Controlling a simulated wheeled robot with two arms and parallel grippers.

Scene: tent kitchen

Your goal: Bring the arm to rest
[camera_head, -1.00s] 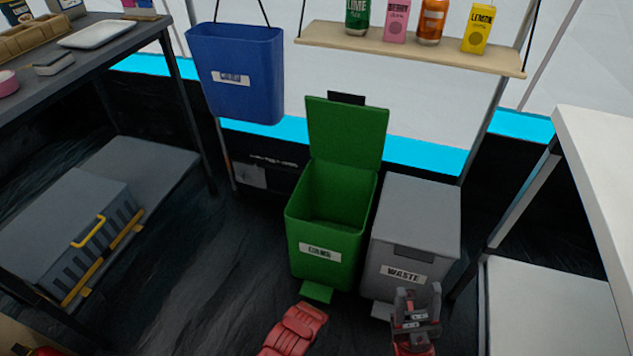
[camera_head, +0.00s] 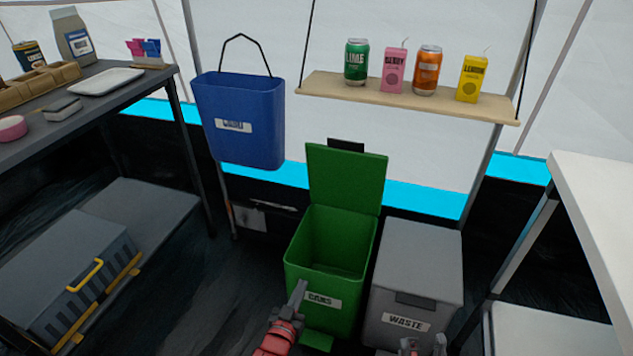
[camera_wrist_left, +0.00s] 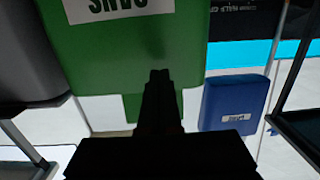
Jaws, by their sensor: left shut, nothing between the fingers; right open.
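My left gripper (camera_head: 299,294) is in front of the open green CANS bin (camera_head: 312,324), with its fingers pointing up. It is shut and empty. In the left wrist view the closed fingers (camera_wrist_left: 160,78) stand dark before the green bin (camera_wrist_left: 190,45), which appears upside down. My right gripper (camera_head: 423,346) shows only partly at the bottom edge, in front of the grey WASTE bin (camera_head: 415,270). Its two fingertips stand apart and it is open. The rest of the right arm is out of view.
A blue bin (camera_head: 240,120) hangs at the left and shows in the left wrist view (camera_wrist_left: 235,100). A hanging shelf (camera_head: 410,97) holds cans and cartons. Dark shelving (camera_head: 150,85) stands left, a white table (camera_head: 600,190) right. The floor left of the green bin is clear.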

